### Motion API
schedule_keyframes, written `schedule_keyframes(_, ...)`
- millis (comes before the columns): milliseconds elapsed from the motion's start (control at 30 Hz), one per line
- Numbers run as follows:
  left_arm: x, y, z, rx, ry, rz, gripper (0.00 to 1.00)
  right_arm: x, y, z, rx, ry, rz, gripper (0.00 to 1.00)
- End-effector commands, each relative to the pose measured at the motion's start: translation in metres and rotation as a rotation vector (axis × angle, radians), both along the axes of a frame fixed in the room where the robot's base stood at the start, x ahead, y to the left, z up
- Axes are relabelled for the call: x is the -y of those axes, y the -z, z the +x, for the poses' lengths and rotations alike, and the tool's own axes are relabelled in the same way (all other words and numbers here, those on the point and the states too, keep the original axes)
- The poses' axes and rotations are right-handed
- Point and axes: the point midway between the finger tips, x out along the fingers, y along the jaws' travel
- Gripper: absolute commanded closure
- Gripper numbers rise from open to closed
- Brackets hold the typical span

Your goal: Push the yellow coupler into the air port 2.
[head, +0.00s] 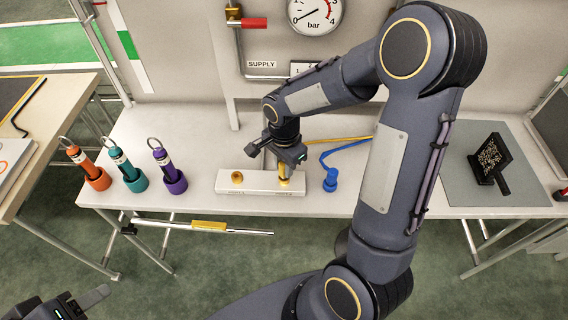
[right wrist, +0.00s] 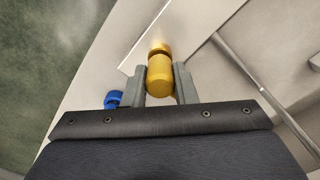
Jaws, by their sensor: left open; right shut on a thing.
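The yellow coupler (head: 284,171) is upright at the right end of the white port block (head: 235,187), over the spot of one port; its lower end meets or nearly meets the block. My right gripper (head: 285,161) is shut on it from above. In the right wrist view the yellow coupler (right wrist: 160,76) sits between the fingers of my right gripper (right wrist: 160,85), its end against a brass fitting. A free brass port (head: 237,177) shows at the block's left. The port labels are hidden or unreadable. My left gripper (head: 80,303) is open and empty at the bottom left, away from the table.
A blue coupler (head: 331,180) with a blue hose stands just right of the block. Orange, teal and purple tools (head: 163,160) stand in cups at left. A pressure gauge (head: 315,13) hangs above. A dark brush-like item (head: 490,162) is on the grey mat at right.

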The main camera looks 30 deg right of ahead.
Motion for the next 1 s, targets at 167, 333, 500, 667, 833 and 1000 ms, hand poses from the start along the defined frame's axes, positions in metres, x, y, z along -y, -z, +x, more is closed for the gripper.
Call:
schedule_keyframes(167, -0.0001, 0.0044, 0.0, 0.0, 0.0, 0.0, 0.49, -0.0001, 0.0047, 0.0, 0.0, 0.0, 0.0, 1.0)
schedule_keyframes(333, 0.0, 0.0045, 0.0, 0.0, 0.0, 0.0, 0.49, -0.0001, 0.0049, 0.0, 0.0, 0.0, 0.0, 1.0)
schedule_keyframes(500, 0.0, 0.0043, 0.0, 0.0, 0.0, 0.0, 0.49, 0.0, 0.0047, 0.0002, 0.001, 0.0, 0.0, 0.67)
schedule_keyframes(667, 0.0, 0.0043, 0.0, 0.0, 0.0, 0.0, 0.49, 0.0001, 0.0047, 0.0001, 0.0, 0.0, 0.0, 0.5)
schedule_keyframes(833, -0.0001, 0.0044, 0.0, 0.0, 0.0, 0.0, 0.49, 0.0, 0.0047, 0.0001, 0.0, 0.0, 0.0, 0.5)
schedule_keyframes(1000, -0.0001, 0.0022, 0.0, 0.0, 0.0, 0.0, 0.49, 0.0, 0.002, 0.0, 0.0, 0.0, 0.0, 0.5)
